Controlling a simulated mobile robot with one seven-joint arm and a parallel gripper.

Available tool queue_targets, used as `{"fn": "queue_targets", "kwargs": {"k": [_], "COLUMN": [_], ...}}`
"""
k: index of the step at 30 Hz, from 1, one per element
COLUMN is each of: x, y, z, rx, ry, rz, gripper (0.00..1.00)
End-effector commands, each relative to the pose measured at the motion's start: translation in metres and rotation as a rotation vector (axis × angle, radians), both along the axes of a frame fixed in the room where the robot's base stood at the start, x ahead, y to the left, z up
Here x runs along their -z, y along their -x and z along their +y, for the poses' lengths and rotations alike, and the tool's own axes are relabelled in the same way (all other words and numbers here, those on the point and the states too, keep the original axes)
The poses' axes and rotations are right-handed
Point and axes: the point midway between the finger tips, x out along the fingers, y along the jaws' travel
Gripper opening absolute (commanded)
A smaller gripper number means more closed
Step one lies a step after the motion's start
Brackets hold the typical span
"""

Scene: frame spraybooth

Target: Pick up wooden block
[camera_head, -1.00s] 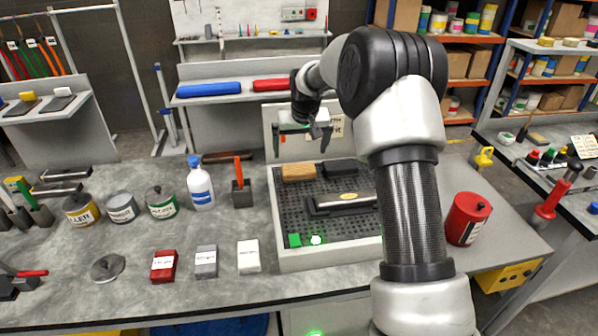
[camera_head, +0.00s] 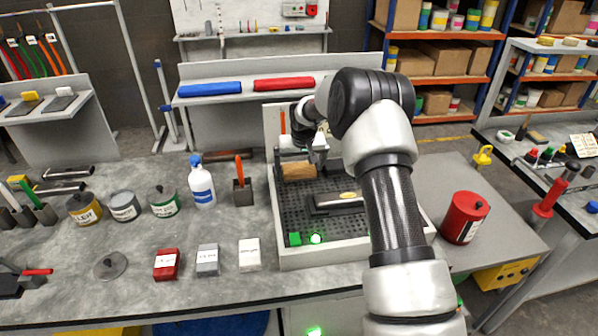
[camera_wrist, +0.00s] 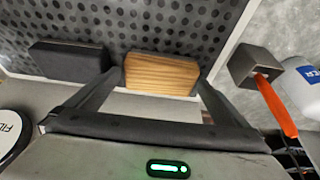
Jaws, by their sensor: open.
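The wooden block (camera_head: 299,171) is light brown with visible grain. It lies at the back left of a perforated black tray with a pale rim (camera_head: 330,255). In the wrist view the wooden block (camera_wrist: 161,74) sits between my gripper's two dark fingers. My gripper (camera_head: 302,158) is open and hangs over the block in the head view. A strip of clear view shows on both sides of the block in the wrist view, so I see no grip. Whether a fingertip touches the block I cannot tell.
A dark block (camera_wrist: 68,62) lies beside the wooden one in the tray. A black tool (camera_head: 335,204) lies mid-tray. A holder with an orange handle (camera_head: 242,190) and a white-blue bottle (camera_head: 202,186) stand left of the tray. A red can (camera_head: 464,218) stands right.

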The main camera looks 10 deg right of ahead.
Motion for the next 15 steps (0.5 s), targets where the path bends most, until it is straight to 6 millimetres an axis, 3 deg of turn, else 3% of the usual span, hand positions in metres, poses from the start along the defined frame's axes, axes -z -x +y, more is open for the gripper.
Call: {"fn": "queue_targets", "kwargs": {"k": [1, 7, 15], "x": [0.0001, 0.0, -0.0023], "y": [0.0002, 0.0003, 0.0], "z": [0.0, 0.0001, 0.0], "rx": [0.0, 0.0, 0.0], "ry": [0.0, 0.0, 0.0], "rz": [0.0, 0.001, -0.001], "gripper": [0.98, 0.65, 0.62]}}
